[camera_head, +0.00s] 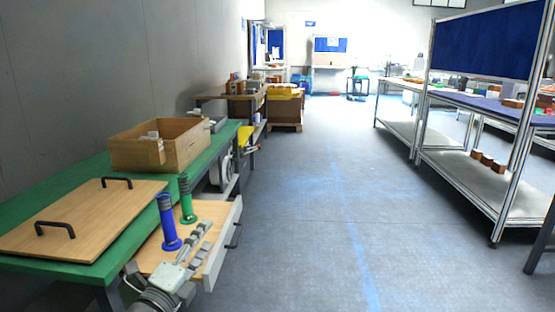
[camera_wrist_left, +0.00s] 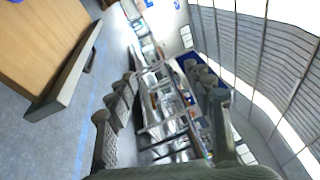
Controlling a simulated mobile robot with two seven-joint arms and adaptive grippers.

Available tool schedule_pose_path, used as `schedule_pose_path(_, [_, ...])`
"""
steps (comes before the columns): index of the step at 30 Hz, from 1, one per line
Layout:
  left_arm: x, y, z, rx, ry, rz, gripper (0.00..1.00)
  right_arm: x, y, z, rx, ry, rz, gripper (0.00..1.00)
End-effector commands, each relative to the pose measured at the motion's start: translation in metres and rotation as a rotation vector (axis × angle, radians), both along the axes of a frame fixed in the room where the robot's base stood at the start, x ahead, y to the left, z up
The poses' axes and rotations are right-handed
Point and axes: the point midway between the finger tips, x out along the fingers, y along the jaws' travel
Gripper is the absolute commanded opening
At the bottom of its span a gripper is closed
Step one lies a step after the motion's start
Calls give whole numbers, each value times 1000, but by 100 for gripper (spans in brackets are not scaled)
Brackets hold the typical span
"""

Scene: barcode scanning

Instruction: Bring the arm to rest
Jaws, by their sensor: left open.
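My left gripper (camera_head: 203,240) is in the lower left of the head view, above the open drawer's wooden surface, beside the blue and green cylinders. In the left wrist view its two fingers (camera_wrist_left: 160,75) stand apart with nothing between them. A blue cylinder (camera_head: 167,222) and a green cylinder (camera_head: 186,200) stand upright on the open drawer (camera_head: 222,240). The drawer's edge also shows at the left of the wrist view (camera_wrist_left: 68,75). My right gripper is not in view.
The green workbench (camera_head: 95,168) bears an open wooden box (camera_head: 180,160) and a wooden board (camera_head: 80,215) with two black handles. Metal-framed tables (camera_head: 480,185) stand at the right. The floor (camera_head: 330,200) between is clear.

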Motion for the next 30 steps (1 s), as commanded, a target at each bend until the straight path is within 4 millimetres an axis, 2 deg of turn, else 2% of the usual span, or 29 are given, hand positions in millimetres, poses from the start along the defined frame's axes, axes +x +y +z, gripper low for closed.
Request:
schedule_pose_path(1, [-6,19,-37,-127,128,76,52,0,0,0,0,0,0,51])
schedule_pose_path(5, [-34,60,-123,-419,411,277,52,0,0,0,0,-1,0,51])
schedule_pose_path(6, [-48,71,-149,-499,490,340,52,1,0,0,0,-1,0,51])
schedule_pose_path(8, [-71,84,-187,-613,603,438,52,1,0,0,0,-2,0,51])
schedule_pose_path(9, [-89,91,-212,-687,674,505,52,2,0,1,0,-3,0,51])
schedule_pose_path(11, [-119,99,-246,-792,777,606,52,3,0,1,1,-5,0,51])
schedule_pose_path(12, [-140,103,-267,-857,842,676,52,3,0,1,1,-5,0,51])
schedule_pose_path(15, [-197,109,-314,-1003,990,852,52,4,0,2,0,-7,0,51])
schedule_pose_path(18, [-250,109,-346,-1116,1104,1010,52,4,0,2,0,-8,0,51])
schedule_pose_path(22, [-300,106,-369,-1204,1200,1163,52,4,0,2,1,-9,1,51])
schedule_pose_path(24, [-311,105,-373,-1224,1221,1199,52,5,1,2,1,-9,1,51])
schedule_pose_path(30, [-311,105,-373,-1224,1221,1199,52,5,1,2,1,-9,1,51])
